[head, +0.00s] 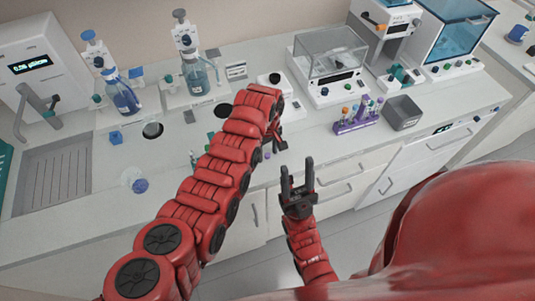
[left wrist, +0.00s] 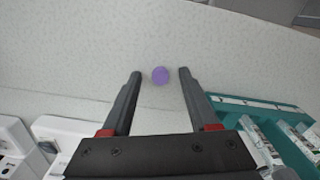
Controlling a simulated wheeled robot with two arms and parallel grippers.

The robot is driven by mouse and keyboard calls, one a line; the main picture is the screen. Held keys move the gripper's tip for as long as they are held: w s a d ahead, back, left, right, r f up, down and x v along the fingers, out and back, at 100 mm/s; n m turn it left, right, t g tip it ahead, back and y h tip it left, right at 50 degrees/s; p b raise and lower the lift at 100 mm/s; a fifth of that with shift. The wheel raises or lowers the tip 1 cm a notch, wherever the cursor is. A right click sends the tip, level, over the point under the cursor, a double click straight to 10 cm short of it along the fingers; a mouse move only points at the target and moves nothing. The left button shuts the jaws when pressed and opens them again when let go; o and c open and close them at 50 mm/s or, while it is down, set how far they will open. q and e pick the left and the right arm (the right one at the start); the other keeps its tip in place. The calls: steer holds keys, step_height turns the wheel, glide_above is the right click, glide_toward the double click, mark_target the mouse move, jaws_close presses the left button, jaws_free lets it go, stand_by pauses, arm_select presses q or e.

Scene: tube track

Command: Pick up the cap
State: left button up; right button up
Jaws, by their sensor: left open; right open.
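A small round purple cap (left wrist: 160,75) lies on the pale speckled counter in the left wrist view. My left gripper (left wrist: 156,72) is open, with one dark finger on each side of the cap and visible gaps between cap and fingers. In the head view my left gripper (head: 275,145) is near the counter's front edge, partly behind my own arm. My right gripper (head: 298,168) is open and empty, in front of the counter edge.
A purple tube rack (head: 357,116) and a grey bin (head: 402,113) stand right of my left gripper. A balance (head: 328,66) and bottles stand behind. The left wrist view shows a teal rack (left wrist: 265,112) at right and white equipment (left wrist: 22,150) at lower left.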

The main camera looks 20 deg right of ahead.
arm_select(q)
jaws_close()
steer(key=shift+r, duration=0.1)
stand_by(0.3)
